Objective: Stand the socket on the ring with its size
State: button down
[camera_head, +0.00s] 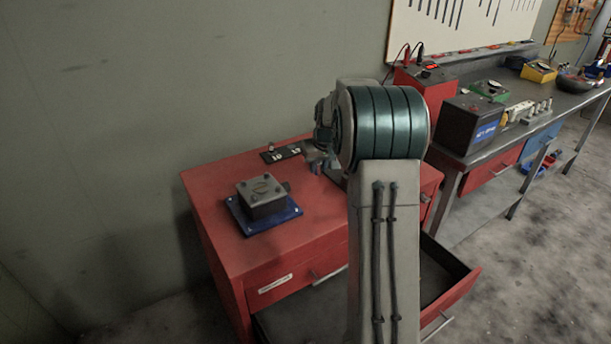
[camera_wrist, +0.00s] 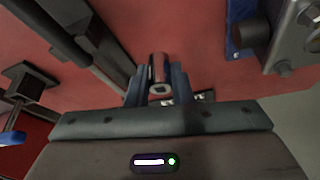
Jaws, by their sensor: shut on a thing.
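My gripper (camera_wrist: 156,88) is shut on a small shiny metal socket (camera_wrist: 158,72), held between its two fingers, with a square hole showing in its end. In the head view my gripper (camera_head: 318,160) is mostly hidden by my arm, near the black strip, and I cannot make out the held socket there. The black strip (camera_head: 282,154) lies at the back of the red cabinet top with white number marks, too small to read surely. A small pale piece (camera_head: 270,147) is at its left part. The rings are not clear. Part of a black-and-white piece shows behind the fingers in the wrist view.
A grey metal box (camera_head: 263,195) sits on a blue plate (camera_head: 270,223) on the red cabinet (camera_head: 225,190). A drawer (camera_head: 465,287) stands open at the cabinet's front right. A workbench (camera_head: 490,145) with a dark battery (camera_head: 470,122) is to the right.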

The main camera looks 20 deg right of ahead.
aim_at(304, 186)
jog(key=w+a+f, duration=0.2)
jog(key=shift+w+a+p, duration=0.25)
jog(key=shift+a+p, duration=0.05)
jog(key=shift+a, duration=0.1)
jog(key=shift+a+f+p, duration=0.1)
jog(key=shift+f+p, duration=0.3)
jog(key=shift+f, duration=1.7)
jog(key=shift+f, duration=0.1)
jog(key=c, duration=1.7)
grip_release()
jog(key=shift+f, duration=0.1)
jog(key=o, duration=0.4)
jog(key=shift+r, duration=0.2)
